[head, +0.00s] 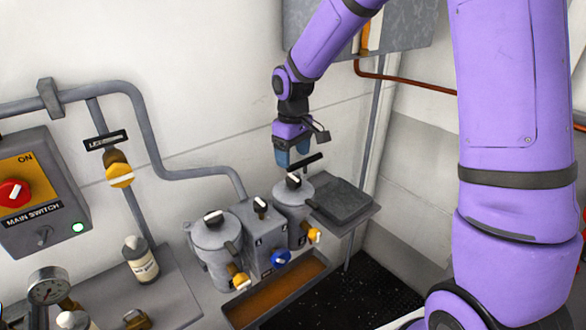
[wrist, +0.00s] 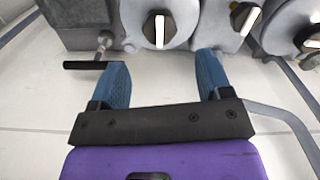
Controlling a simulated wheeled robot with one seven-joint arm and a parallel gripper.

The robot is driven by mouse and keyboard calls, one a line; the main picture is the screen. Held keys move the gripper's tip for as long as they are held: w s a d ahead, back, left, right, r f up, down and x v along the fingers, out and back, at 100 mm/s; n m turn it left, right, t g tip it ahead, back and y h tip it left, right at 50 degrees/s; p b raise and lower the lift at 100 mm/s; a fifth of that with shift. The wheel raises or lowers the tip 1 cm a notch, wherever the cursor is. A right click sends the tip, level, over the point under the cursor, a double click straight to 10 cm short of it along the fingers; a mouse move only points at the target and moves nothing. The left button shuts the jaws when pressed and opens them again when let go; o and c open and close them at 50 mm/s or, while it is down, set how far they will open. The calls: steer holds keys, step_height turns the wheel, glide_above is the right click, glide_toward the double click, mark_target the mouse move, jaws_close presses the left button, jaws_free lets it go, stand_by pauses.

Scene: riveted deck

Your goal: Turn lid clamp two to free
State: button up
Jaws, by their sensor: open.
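Three units with black clamp knobs on top stand in a row. In the head view they are the left knob (head: 213,217), the middle knob (head: 261,204) and the right knob (head: 293,181). I cannot tell which is lid clamp two; no number is readable. My gripper (head: 292,165) is open and empty, above and behind the right knob. In the wrist view the blue fingers of my gripper (wrist: 163,65) stand apart, with the right knob (wrist: 158,29) just beyond the gap, its white mark upright. The middle knob (wrist: 243,17) and left knob (wrist: 308,38) show to the right, with tilted marks.
A black bar lever (wrist: 90,65) is close by the left finger in the wrist view. A grey shelf (head: 343,203) stands right of the units. Yellow valves (head: 315,236) and a blue valve (head: 281,258) stick out in front, above a brown tray (head: 275,290).

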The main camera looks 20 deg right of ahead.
mark_target(294, 178)
steer(key=shift+r, duration=1.8)
steer(key=s+d+r+m+t, duration=0.3)
steer(key=s+d+r, duration=0.1)
steer(key=s+r, duration=1)
steer(key=s+d+r+m+t, duration=0.1)
steer(key=s+d+m+t, duration=0.1)
steer(key=s, duration=1.3)
steer(key=shift+s+d+m, duration=0.3)
steer(key=shift+d+m, duration=0.2)
steer(key=shift+r, duration=0.1)
